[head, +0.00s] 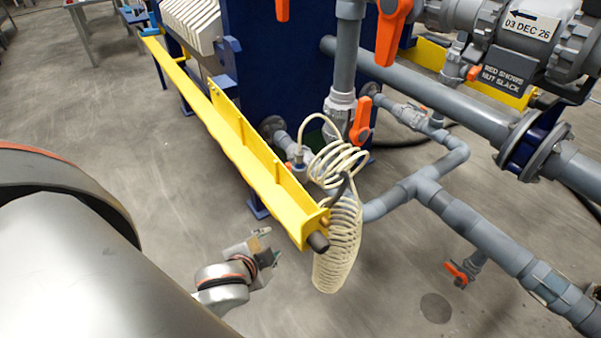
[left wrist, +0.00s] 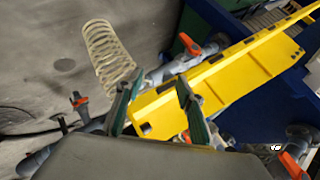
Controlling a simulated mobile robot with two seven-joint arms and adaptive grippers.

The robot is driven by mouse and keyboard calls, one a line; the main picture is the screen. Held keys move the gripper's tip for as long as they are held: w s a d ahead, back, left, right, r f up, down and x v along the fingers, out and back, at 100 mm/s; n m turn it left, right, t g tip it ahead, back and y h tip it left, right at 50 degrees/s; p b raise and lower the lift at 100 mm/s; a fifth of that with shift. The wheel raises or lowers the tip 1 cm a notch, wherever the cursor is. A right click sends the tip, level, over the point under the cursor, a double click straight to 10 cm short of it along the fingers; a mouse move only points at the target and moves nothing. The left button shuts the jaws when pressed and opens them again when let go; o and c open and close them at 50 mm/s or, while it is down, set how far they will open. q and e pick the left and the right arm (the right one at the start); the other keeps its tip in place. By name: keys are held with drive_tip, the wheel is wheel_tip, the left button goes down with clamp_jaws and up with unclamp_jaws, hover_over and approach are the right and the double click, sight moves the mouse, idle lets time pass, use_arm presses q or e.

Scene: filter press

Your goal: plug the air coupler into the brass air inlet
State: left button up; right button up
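A cream coiled air hose (head: 338,245) hangs at the near end of the yellow beam, and it also shows in the left wrist view (left wrist: 108,55). A dark curved piece (head: 338,189) sits among its upper loops; I cannot tell if this is the air coupler. My left gripper (head: 268,245) is open and empty, left of the beam's near end. Its two fingers show apart in the left wrist view (left wrist: 157,100). My right gripper is out of view.
The yellow beam (head: 245,155) runs from the back left to near my left gripper, with a dark round stub (head: 318,241) at its end. Grey pipes (head: 475,230) with orange-handled valves (head: 361,120) fill the right. Bare floor (head: 150,170) lies left.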

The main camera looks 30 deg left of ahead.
use_arm(q)
drive_tip(key=w+r+t, duration=0.1)
drive_tip(key=w+r, duration=0.1)
drive_tip(key=r, duration=0.1)
drive_tip(key=w+r+m+t, duration=0.1)
drive_tip(key=w+r, duration=0.2)
drive_tip(key=w+a+r+m+t+y+b, duration=0.1)
drive_tip(key=w+r+t, duration=0.1)
drive_tip(key=w+r, duration=0.1)
drive_tip(key=shift+r, duration=0.3)
drive_tip(key=w+d+r+m+t+h, duration=0.35)
drive_tip(key=d+r+m+h, duration=0.25)
drive_tip(key=r, duration=0.3)
drive_tip(key=w+d+r+m+t+h, duration=0.3)
drive_tip(key=w+d+r+m+h, duration=0.3)
drive_tip(key=r, duration=0.4)
drive_tip(key=s+d+r+m+g+h, duration=0.1)
drive_tip(key=s+d+r+m+h, duration=0.1)
drive_tip(key=d+m+h, duration=0.3)
drive_tip(key=m+g+y, duration=0.9)
drive_tip(key=m+g, duration=0.5)
drive_tip(key=m, duration=0.2)
approach(299, 157)
wheel_tip(299, 157, down, 3)
drive_tip(key=w, duration=0.2)
drive_tip(key=shift+s+r+t, duration=0.15)
drive_tip(key=shift+s+t, duration=0.1)
